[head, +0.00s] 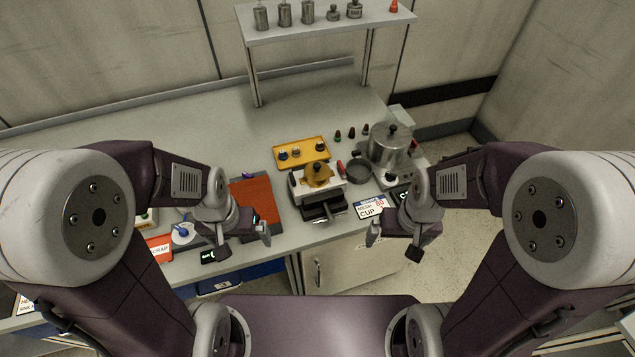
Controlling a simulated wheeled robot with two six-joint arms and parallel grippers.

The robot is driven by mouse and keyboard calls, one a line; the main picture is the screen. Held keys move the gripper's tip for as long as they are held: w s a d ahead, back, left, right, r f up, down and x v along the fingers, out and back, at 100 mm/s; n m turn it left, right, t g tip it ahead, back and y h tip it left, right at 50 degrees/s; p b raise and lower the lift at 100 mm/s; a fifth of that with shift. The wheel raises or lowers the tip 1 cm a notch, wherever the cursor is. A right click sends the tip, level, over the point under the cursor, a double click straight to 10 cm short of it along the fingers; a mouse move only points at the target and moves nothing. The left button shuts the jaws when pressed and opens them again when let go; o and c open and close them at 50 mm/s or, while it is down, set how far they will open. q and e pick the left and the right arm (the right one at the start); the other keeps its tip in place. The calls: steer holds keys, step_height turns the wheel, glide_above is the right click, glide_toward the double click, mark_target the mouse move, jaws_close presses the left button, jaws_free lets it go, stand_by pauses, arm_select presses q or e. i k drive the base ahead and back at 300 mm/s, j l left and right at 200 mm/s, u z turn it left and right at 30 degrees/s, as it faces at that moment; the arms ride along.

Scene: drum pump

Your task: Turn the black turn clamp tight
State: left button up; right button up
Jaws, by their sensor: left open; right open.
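A white device (331,190) stands near the front edge of the bench, with a brown-orange round part (317,178) on top. A small black knob (318,166) sits on this round part and looks like the black turn clamp; its tightness cannot be told. A black block-like part (322,208) sticks out at the device's front. My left gripper (245,243) is open and empty, to the left of the device and nearer to me. My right gripper (392,243) is open and empty, to its right and nearer to me. Neither touches the device.
A yellow tray (314,151) with small parts lies behind the device. A steel pot (389,148) and a dark pan (359,171) stand to the right. A red-brown mat (254,198) lies to the left. A shelf (320,24) stands at the back. The bench's back left is clear.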

mark_target(291, 177)
steer(key=l+u, duration=0.1)
steer(key=u, duration=0.3)
steer(key=i+l+u, duration=0.1)
steer(key=u, duration=0.35)
steer(key=l+u, duration=0.15)
steer(key=u, duration=0.25)
steer(key=l+u, duration=0.1)
steer(key=u, duration=0.3)
